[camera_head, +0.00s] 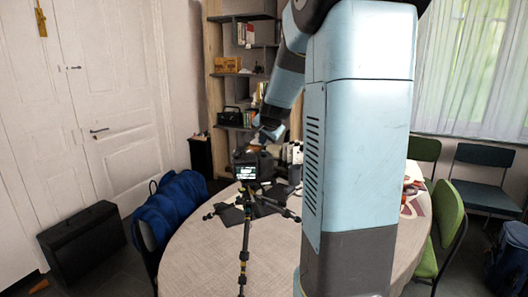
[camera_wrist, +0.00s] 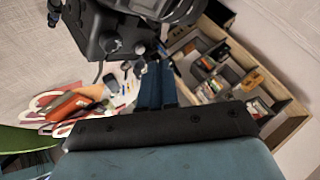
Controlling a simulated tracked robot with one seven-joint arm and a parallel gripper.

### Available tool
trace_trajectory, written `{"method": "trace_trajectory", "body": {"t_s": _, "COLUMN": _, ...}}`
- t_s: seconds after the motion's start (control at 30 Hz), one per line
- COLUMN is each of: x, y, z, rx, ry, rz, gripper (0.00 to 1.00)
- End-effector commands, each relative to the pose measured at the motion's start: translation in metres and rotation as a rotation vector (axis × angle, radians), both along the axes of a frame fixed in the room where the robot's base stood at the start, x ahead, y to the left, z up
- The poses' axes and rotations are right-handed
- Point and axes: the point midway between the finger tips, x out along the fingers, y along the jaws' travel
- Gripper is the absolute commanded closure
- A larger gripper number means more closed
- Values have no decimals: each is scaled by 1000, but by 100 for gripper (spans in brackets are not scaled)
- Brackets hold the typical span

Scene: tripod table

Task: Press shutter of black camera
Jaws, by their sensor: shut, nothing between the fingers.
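The black camera (camera_head: 254,168) stands on a tripod (camera_head: 244,235), its lit rear screen facing my body camera. In the wrist view the black camera (camera_wrist: 105,28) fills the upper middle, with its round lens at the top edge. My gripper (camera_head: 267,137) is just above the top of the camera in the head view, partly behind my arm. In the wrist view my gripper (camera_wrist: 153,72) is shut and empty, its blue fingers pointing towards the camera body. I cannot tell whether the fingertips touch it. The shutter button cannot be made out.
An oval table (camera_head: 200,262) stands around the tripod. A blue jacket (camera_head: 172,212) hangs on a chair at the left. A shelf unit (camera_head: 215,75) stands behind. A green chair (camera_head: 452,220) is at the right. Small items, including a red one (camera_wrist: 70,104), lie on the table.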

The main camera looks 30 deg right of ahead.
Motion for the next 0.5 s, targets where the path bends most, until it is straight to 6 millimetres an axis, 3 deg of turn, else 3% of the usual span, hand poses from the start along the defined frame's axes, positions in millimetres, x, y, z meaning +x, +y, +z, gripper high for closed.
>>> {"method": "trace_trajectory", "body": {"t_s": 0.5, "x": 0, "y": 0, "z": 41, "rx": 0, "ry": -2, "rz": 0, "gripper": 100}}
